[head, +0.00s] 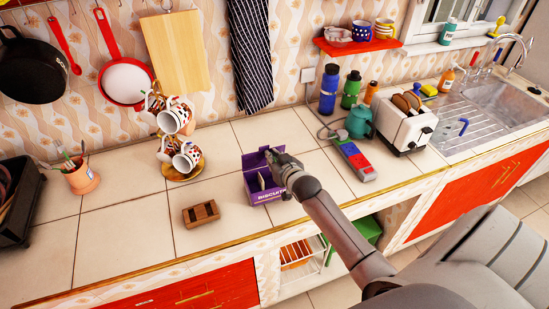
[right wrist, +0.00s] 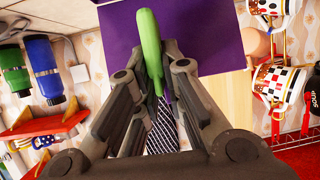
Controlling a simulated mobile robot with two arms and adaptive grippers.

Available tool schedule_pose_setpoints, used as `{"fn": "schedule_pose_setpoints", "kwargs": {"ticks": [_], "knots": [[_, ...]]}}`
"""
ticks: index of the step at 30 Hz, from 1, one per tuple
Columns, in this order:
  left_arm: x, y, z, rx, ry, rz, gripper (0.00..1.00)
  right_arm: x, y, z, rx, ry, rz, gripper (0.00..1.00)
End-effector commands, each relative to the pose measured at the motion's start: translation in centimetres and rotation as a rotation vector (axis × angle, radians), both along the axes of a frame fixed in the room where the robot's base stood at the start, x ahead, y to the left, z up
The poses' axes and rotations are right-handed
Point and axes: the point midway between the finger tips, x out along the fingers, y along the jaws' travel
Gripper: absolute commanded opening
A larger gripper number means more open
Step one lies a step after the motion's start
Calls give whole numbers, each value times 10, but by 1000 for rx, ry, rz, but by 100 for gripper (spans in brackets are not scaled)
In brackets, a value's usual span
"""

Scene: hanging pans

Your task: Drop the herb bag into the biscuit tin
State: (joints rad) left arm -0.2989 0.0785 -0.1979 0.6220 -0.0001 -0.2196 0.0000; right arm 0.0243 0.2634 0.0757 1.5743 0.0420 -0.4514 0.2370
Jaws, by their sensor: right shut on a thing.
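The biscuit tin (head: 268,196) is a purple open box with "BISCUITS" on its front, standing on the tiled counter near the middle of the head view. My right gripper (head: 278,161) is over the tin's right side. In the right wrist view the right gripper (right wrist: 157,82) is shut on a narrow green thing, which I take as the herb bag (right wrist: 150,40), against a purple surface of the tin (right wrist: 205,35). In the head view a small pale edge shows within the tin; the gripper hides part of it. My left gripper is not in view.
A mug rack (head: 183,170) stands behind left.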

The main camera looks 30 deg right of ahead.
Motion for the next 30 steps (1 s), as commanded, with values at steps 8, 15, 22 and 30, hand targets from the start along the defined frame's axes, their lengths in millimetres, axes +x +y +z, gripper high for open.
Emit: {"fn": "schedule_pose_setpoints", "kwargs": {"ticks": [8,15,22,30], "knots": [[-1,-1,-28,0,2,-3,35,0,0,-33,-1,-1,1,1],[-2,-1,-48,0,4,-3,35,0,0,-51,-1,0,1,1],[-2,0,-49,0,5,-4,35,0,0,-52,0,0,1,1],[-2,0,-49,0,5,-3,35,0,0,-52,0,0,1,29]]}}
